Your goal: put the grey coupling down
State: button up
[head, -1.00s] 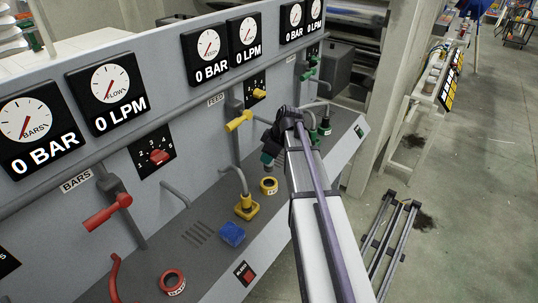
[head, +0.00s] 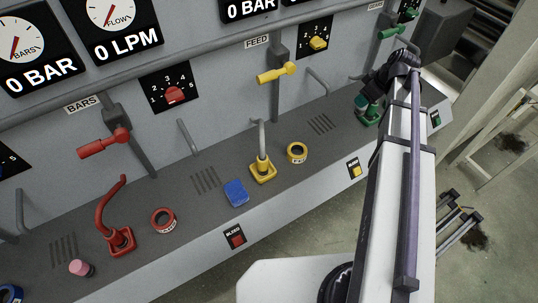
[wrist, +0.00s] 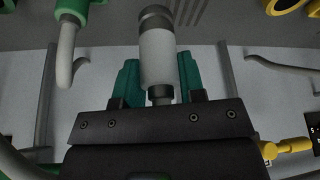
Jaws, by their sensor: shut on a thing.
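The grey coupling (wrist: 159,55) is a light grey cylinder with a dark ringed end. In the wrist view it stands between the teal fingers of my gripper (wrist: 158,85), which are shut on it. Its free end points to the dark shelf (wrist: 110,28); I cannot tell whether it touches. In the head view my gripper (head: 363,101) is at the right of the shelf, close by the green fitting (head: 369,119). There the coupling is hidden or too small to make out.
A yellow hose fitting (head: 263,170), yellow ring (head: 297,152), blue block (head: 236,192), red ring (head: 163,220) and red hose fitting (head: 120,239) stand along the shelf. Levers stick out of the panel above, including a yellow one (head: 277,73). Bare shelf shows between yellow ring and green fitting.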

jog(key=shift+s+a, duration=0.15)
jog(key=shift+a, duration=0.15)
notch_tip(320, 180, down, 10)
jog(key=b, duration=1)
jog(key=shift+d+f+b, duration=0.1)
jog(key=shift+f+b, duration=0.15)
jog(key=shift+b, duration=0.05)
jog(key=shift+r+p, duration=0.3)
jog(key=shift+f, duration=0.2)
jog(key=o, duration=1)
jog(key=shift+r, duration=0.15)
